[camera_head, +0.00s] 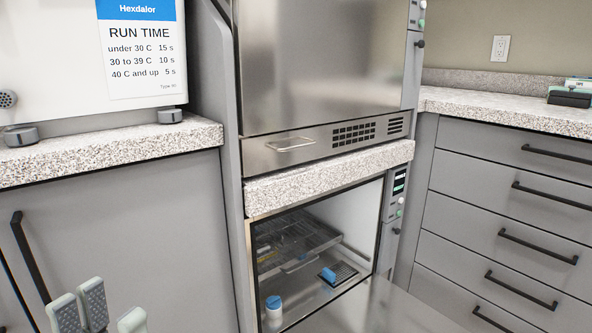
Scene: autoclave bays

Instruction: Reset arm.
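My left gripper (106,308) is at the lower left corner, in front of the grey cabinet door. Two ridged grey fingers stand side by side, and a paler finger stands apart to their right. It looks open, with nothing seen between the fingers; its lower part is cut off by the picture's edge. My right gripper is not in view.
An open autoclave bay (380,318) holds a wire rack (298,241), a blue-capped white bottle (274,308) and a small blue item (328,274). The upper bay door (320,65) is shut. Counters flank them; the left one bears a white machine (50,75).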

